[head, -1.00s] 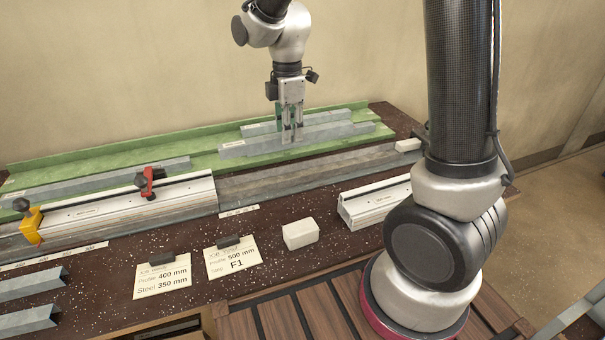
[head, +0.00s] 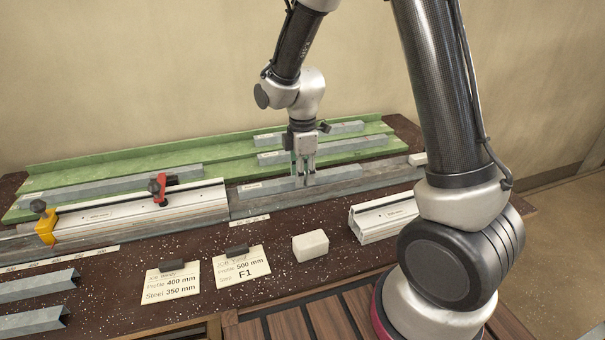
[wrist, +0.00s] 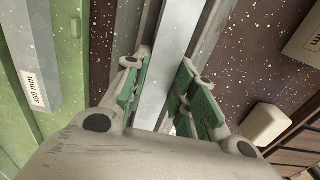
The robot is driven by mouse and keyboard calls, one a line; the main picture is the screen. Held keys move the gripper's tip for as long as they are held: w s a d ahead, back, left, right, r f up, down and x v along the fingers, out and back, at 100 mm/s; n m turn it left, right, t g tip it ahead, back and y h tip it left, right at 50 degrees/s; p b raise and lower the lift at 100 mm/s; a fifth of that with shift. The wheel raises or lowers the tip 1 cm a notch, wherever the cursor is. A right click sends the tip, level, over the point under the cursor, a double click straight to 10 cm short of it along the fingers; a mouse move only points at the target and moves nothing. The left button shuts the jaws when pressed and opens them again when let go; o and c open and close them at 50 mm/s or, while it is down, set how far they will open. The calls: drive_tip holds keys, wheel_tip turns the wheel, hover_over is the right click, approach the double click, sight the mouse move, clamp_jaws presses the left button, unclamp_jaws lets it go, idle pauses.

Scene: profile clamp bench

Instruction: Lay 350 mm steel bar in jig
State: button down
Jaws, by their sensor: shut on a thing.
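My gripper (head: 305,182) is shut on a grey steel bar (head: 265,188), held lengthwise along the grey jig channel (head: 385,174). In the wrist view the bar (wrist: 168,60) runs between the green-padded fingers (wrist: 158,95). The bar is low over the channel or in it; I cannot tell whether it touches the bottom. Its small label is too blurred to read. A white aluminium profile (head: 105,219) lies in the jig to the left, its right end close to the bar's left end. A red clamp (head: 158,188) and a yellow clamp (head: 45,227) sit on it.
Behind, a green rack (head: 215,172) carries other steel bars (head: 310,133); one bar (wrist: 25,60) reads 450 mm. In front are a card (head: 171,284) reading Profile 400 mm, Steel 350 mm, another card (head: 242,267), a white block (head: 310,245) and a short profile (head: 385,218).

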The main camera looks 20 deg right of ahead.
drive_tip(key=shift+f, duration=0.1)
drive_tip(key=shift+f, duration=0.1)
drive_tip(key=c, duration=1.2)
unclamp_jaws()
drive_tip(key=shift+o, duration=0.2)
drive_tip(key=shift+f, duration=0.1)
wheel_tip(320, 180, up, 13)
drive_tip(key=s+d+r+m+t, duration=0.2)
drive_tip(key=s+d+r+m, duration=0.3)
drive_tip(key=s+d+m, duration=0.2)
drive_tip(key=s+d+r+m+t, duration=0.2)
drive_tip(key=s+d+r+m, duration=0.2)
drive_tip(key=s+d+m, duration=0.4)
drive_tip(key=shift+s+r+m, duration=0.35)
drive_tip(key=shift+s+m, duration=1.15)
drive_tip(key=shift+s, duration=2)
